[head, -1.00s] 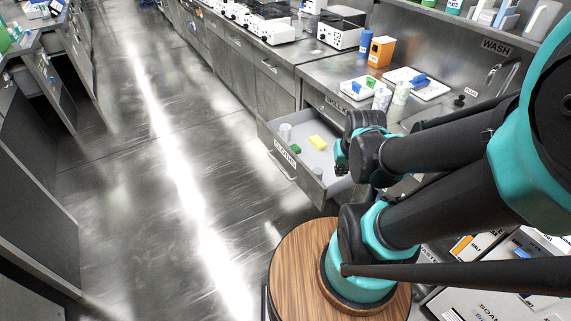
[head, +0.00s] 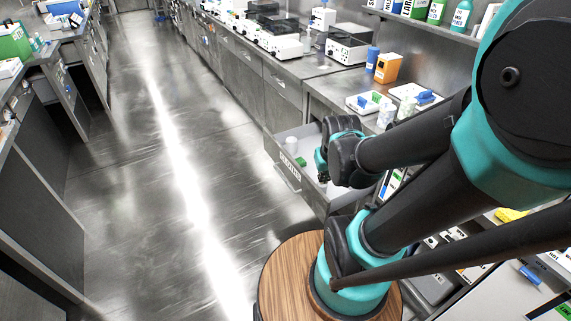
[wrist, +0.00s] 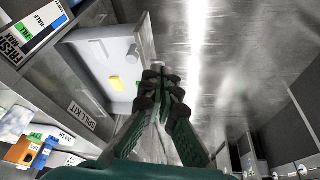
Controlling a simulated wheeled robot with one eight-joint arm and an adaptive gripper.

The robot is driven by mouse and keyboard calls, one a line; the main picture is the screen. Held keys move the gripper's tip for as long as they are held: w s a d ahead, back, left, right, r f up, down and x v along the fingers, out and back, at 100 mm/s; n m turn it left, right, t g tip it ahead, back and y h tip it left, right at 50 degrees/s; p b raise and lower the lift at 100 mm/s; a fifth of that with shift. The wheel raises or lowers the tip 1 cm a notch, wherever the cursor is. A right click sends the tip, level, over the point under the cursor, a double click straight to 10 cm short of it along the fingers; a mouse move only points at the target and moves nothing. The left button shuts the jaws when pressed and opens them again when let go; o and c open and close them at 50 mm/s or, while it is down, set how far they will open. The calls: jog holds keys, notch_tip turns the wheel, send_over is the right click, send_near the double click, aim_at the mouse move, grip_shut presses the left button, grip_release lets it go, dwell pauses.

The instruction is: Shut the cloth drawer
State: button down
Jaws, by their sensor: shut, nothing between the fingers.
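The cloth drawer (head: 307,187) stands pulled out from the bench, with a label and a handle on its front; I cannot read the label surely. It also shows in the wrist view (wrist: 97,52). In the head view my arm covers the drawer's right part and the sponge. My gripper (wrist: 162,76) is shut and empty, and appears just outside the drawer's front edge in the wrist view. I cannot tell whether it touches the front.
The bench above holds white trays (head: 362,106), a blue bottle (head: 372,60) and an orange box (head: 388,68). A SPILL KIT label (wrist: 82,115) is on the bench beside the drawer. The floor aisle (head: 165,200) is clear. Another bench (head: 38,165) stands at the left.

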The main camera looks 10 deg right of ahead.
jog(key=w+a+n+g+h, duration=0.1)
jog(key=w+a+n+h, duration=0.15)
jog(key=w+n, duration=0.65)
jog(key=w+a+n+h, duration=0.1)
jog(key=w+a+n, duration=0.15)
jog(key=w, duration=1.25)
jog(key=w+a+f+n+h, duration=0.5)
jog(key=w+a+f+n, duration=0.5)
jog(key=w+a+f, duration=0.6)
send_near(283, 154)
notch_tip(283, 154, down, 3)
jog(key=d, duration=0.3)
jog(key=shift+w+d+f, duration=0.1)
jog(key=shift+f, duration=0.2)
jog(key=shift+w+d+t+y, duration=0.25)
jog(key=shift+d+t, duration=0.05)
jog(key=shift+d, duration=0.2)
